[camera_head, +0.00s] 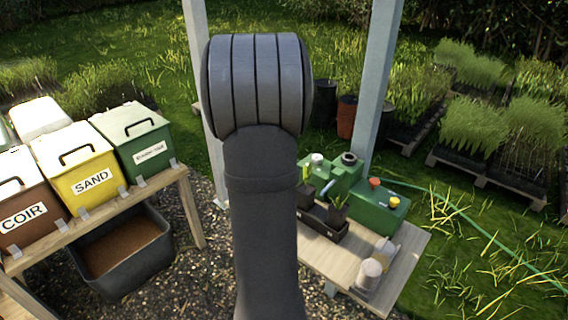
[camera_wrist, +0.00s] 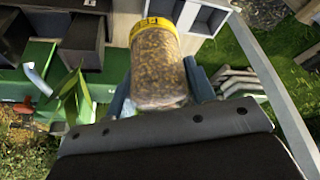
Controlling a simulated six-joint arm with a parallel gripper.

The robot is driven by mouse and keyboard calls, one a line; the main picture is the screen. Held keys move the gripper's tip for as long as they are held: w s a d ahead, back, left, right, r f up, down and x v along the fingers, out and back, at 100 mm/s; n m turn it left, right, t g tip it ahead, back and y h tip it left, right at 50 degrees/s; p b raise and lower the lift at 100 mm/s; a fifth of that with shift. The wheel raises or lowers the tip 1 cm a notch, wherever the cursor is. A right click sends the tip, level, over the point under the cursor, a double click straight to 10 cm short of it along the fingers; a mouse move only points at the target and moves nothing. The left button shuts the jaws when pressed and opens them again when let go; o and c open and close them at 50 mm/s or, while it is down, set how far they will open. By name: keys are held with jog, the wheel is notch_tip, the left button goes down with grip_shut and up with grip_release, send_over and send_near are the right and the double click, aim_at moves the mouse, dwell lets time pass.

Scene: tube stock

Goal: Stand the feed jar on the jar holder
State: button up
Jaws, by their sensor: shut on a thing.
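The feed jar (camera_wrist: 157,66) is in the middle of the wrist view. It is clear, filled with brown pellets, and has a yellow band with dark lettering at its upper end in the picture. My gripper (camera_wrist: 162,92) is shut on it, with a blue-grey finger on each side. In the head view my own arm covers the middle, and I see neither the jar nor my gripper there. I cannot pick out the jar holder with certainty in either view.
A wooden table (camera_head: 331,262) at right carries a green box (camera_head: 377,212) with orange and yellow knobs, a dark tray of potted plants (camera_head: 318,221), and pale cylinders (camera_head: 370,270). A white post (camera_head: 376,90) rises behind. Bins, including a yellow one (camera_head: 82,168), stand on the left bench.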

jog(key=d+r+n, duration=0.1)
jog(key=d+r, duration=0.2)
jog(key=d, duration=0.4)
jog(key=s+d+r+n, duration=0.1)
jog(key=d+r, duration=0.2)
jog(key=d, duration=0.5)
jog(key=d+r+n+y, duration=0.1)
jog(key=d+r, duration=0.2)
jog(key=d, duration=0.4)
jog(key=shift+s+d+r, duration=0.1)
jog(key=shift+s+d, duration=0.15)
jog(key=shift+s, duration=0.05)
jog(key=s+d+f+n+g+y, duration=0.1)
jog(key=s+d+f+n+y, duration=0.1)
jog(key=s+d+n, duration=0.55)
jog(key=s+d+f+n+g+y, duration=0.1)
jog(key=s+d+f+n+y, duration=0.3)
jog(key=s+d, duration=0.7)
jog(key=shift+s+a+f+n+g+h, duration=0.1)
jog(key=shift+a+f+n+g+h, duration=0.25)
jog(key=shift+a+f+n+g, duration=0.95)
jog(key=shift+s+a+f+n+g+h, duration=0.1)
jog(key=shift+a+f+n+g+h, duration=0.2)
jog(key=shift+a+f+n, duration=1.95)
jog(key=shift+a+f+n+g+h, duration=0.35)
jog(key=shift+a+f+n+g, duration=0.35)
jog(key=shift+f+n, duration=2.3)
